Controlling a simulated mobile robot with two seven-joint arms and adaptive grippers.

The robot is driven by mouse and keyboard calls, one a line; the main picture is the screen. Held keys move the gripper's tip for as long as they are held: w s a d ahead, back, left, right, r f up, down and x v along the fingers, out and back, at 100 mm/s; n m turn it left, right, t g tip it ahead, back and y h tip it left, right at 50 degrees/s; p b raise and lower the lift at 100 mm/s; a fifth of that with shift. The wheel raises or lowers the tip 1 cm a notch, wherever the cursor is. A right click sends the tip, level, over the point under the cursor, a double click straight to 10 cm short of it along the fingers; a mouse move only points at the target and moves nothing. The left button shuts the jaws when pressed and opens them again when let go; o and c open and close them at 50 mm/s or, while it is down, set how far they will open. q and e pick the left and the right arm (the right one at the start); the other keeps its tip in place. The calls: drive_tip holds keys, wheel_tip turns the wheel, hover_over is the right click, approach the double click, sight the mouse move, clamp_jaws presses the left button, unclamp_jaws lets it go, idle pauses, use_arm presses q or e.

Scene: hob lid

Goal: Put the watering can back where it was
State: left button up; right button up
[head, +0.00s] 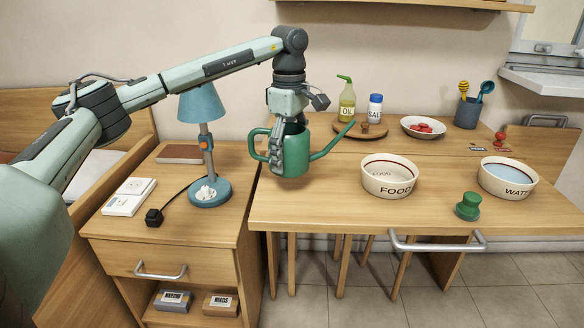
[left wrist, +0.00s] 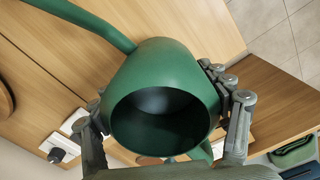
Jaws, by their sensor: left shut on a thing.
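The green watering can (head: 296,160) is upright in my left gripper (head: 290,135), at the left end of the wooden table. Its spout points right and its loop handle left in the head view. The gripper comes from above and is shut on the can's body; one finger covers part of its front. In the left wrist view I look into the can's dark open mouth (left wrist: 160,118), with a finger on either side. I cannot tell whether its base touches the table (head: 330,205). My right gripper is not in view.
The table holds a FOOD bowl (head: 390,178), a WATER bowl (head: 508,178), a green knob-like object (head: 468,206), an oil bottle (head: 347,102), a salt bottle (head: 375,108) and a red-filled bowl (head: 423,128). A blue lamp (head: 208,190) stands on the left cabinet. The table's front left is clear.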

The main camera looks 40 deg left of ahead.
sight(292, 184)
use_arm(q)
drive_tip(key=shift+w+a+f, duration=0.15)
drive_tip(key=shift+w+f, duration=0.3)
drive_tip(key=shift+w, duration=0.4)
wheel_tip(292, 184, down, 4)
drive_tip(key=shift+r, duration=0.2)
drive_tip(key=shift+f, duration=0.2)
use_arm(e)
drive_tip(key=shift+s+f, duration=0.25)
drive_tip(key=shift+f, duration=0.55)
use_arm(q)
drive_tip(key=shift+f, duration=0.2)
drive_tip(key=o, duration=1.4)
drive_tip(key=shift+o, duration=1.2)
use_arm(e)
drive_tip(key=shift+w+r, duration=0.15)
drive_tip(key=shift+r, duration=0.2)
